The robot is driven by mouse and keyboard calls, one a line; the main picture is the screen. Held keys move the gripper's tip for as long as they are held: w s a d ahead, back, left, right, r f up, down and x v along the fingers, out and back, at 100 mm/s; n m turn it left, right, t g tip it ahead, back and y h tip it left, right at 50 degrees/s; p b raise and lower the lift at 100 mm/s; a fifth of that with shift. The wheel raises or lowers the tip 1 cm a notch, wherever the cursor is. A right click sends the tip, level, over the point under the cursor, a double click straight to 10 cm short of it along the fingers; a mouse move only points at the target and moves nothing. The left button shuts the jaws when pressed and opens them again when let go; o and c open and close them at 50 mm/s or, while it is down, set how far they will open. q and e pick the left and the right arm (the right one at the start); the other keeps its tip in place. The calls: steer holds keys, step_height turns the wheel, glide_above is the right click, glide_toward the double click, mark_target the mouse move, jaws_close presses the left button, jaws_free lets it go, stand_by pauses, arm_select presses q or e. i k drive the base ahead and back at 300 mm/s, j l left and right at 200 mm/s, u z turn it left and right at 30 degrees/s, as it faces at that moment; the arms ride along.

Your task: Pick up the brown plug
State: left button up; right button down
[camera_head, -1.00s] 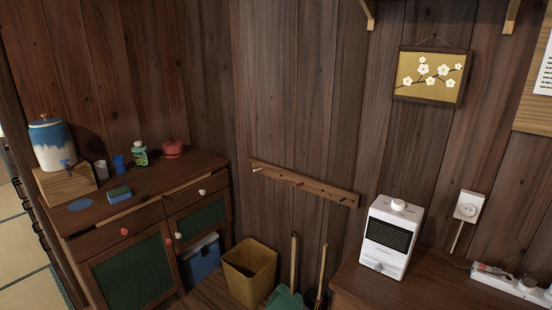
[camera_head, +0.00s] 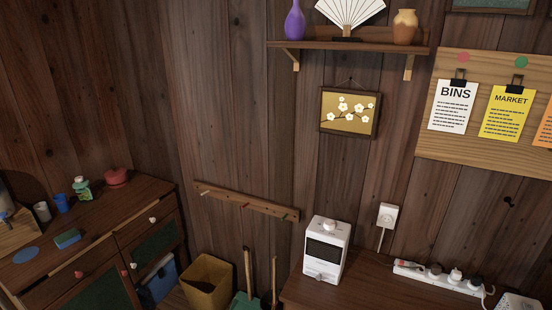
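A white power strip (camera_head: 445,281) lies on the brown cabinet top at the lower right, with several plugs standing in it. One plug (camera_head: 476,282) toward its right end looks dark, and another (camera_head: 456,274) looks white. They are too small to tell for sure which one is brown. A white wall outlet (camera_head: 387,216) with a cord hanging down is on the wall above and left of the strip. Neither of my grippers shows in the head view.
A white heater-like box (camera_head: 326,250) stands on the cabinet top (camera_head: 365,290) left of the strip. A white perforated basket (camera_head: 518,302) is at the lower right corner. A shelf (camera_head: 350,46) and a notice board (camera_head: 470,157) are above. A yellow bin (camera_head: 207,284) stands left of the cabinet.

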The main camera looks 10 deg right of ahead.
mark_target(436, 270)
steer(key=k+j+z, duration=0.1)
steer(key=z, duration=1.7)
